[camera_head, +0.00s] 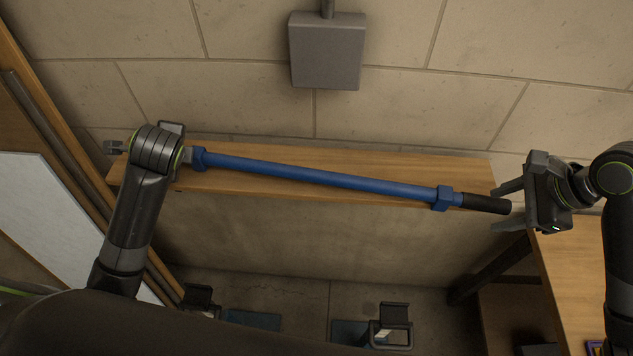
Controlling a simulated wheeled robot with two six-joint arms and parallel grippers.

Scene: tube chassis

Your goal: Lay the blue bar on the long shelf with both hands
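The blue bar (320,176) runs slantwise along the long wooden shelf (400,158). Its left end is nearer the wall, and its right end is nearer the front edge. Its black right end (486,204) sticks out past the shelf's right end. I cannot tell whether the bar touches the shelf along its length. My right gripper (494,210) is open, with its fingers apart on either side of the black end's tip. My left gripper (115,147) is mostly hidden behind its own arm at the shelf's left end, so its hold on the bar's left end cannot be seen.
A grey box on a pole (327,50) hangs by the block wall above the shelf. Wooden boards and a white panel (50,210) stand at the left. A wooden table (575,265) is at the right. Black brackets (391,325) stand low in front.

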